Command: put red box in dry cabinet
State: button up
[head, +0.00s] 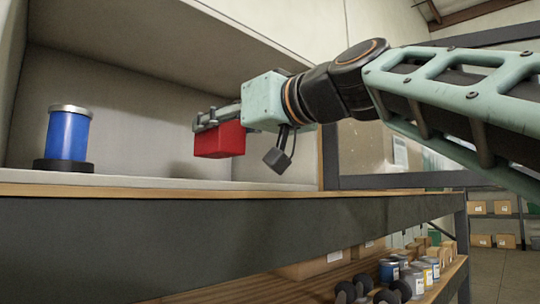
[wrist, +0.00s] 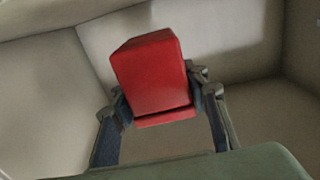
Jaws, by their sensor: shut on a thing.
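The red box (head: 220,140) is held by my gripper (head: 207,122) inside the opening of the pale cabinet (head: 150,95). In the head view the box hangs above the cabinet floor, apart from it. The wrist view shows the red box (wrist: 152,78) between the two fingers of my gripper (wrist: 160,112), which are shut on it. Pale inner walls of the cabinet (wrist: 225,38) lie beyond the box. The far side of the box is hidden.
A blue canister (head: 68,135) with a metal lid stands on a dark base at the left of the cabinet floor. The floor between it and the box is clear. A wooden-edged shelf front (head: 230,190) runs below. Cans and cardboard boxes (head: 310,265) sit on the lower shelf.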

aim_at(215, 156)
jog(key=shift+a+f, duration=0.15)
jog(key=f, duration=0.2)
jog(key=shift+w+a+f, duration=0.15)
jog(key=shift+a+f, duration=0.2)
jog(key=shift+f, duration=0.55)
jog(key=shift+d+f+b, duration=0.1)
jog(key=shift+f+b, duration=0.15)
jog(key=shift+b, duration=0.1)
jog(key=o, duration=1.5)
jog(key=shift+c, duration=0.2)
